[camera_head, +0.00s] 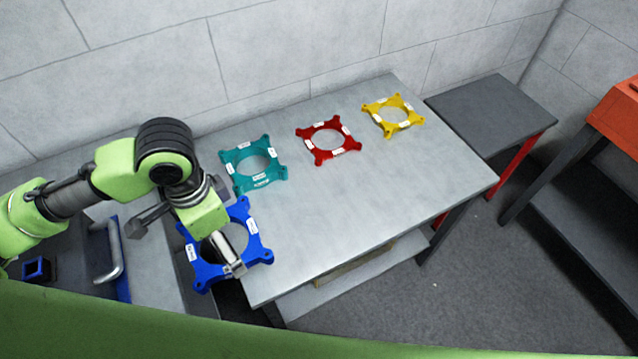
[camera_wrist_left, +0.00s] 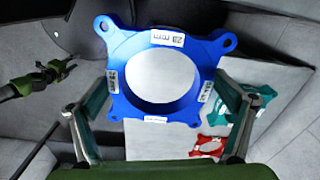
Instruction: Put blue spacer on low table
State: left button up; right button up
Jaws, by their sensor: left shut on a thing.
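The blue spacer (camera_head: 255,243), a square ring with lobed corners and white labels, is held over the near-left end of the grey worktable in the head view. My left gripper (camera_head: 233,263) is shut on it. In the left wrist view the spacer (camera_wrist_left: 128,50) fills the middle, with the fingers of my left gripper (camera_wrist_left: 163,82) on either side. A small dark-topped table with red legs (camera_head: 490,108) stands beyond the right end of the worktable and looks like the low table. Its top is bare.
Teal (camera_head: 240,180), red (camera_head: 322,155) and yellow (camera_head: 383,122) spacers lie in a row along the back of the worktable (camera_head: 370,200). A dark shelf unit with an orange item (camera_head: 615,125) stands at far right. Floor is clear between them.

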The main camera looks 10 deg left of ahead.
pick_arm(q)
jog(key=w+d+f, duration=0.3)
jog(key=w+d, duration=0.2)
jog(key=w, duration=0.1)
send_over(282, 231)
jog(key=f, duration=0.5)
jog(key=shift+s+a+f, duration=0.25)
jog(key=shift+s+f, duration=0.05)
jog(key=shift+s, duration=0.05)
jog(key=shift+w+d+f, duration=0.2)
jog(key=shift+w+f, duration=0.1)
jog(key=shift+f, duration=0.15)
jog(key=shift+w+d+f, duration=0.1)
jog(key=shift+f, duration=1.6)
jog(key=o, duration=1)
jog(key=shift+f, duration=0.15)
jog(key=shift+c, duration=0.2)
notch_tip(282, 231, up, 12)
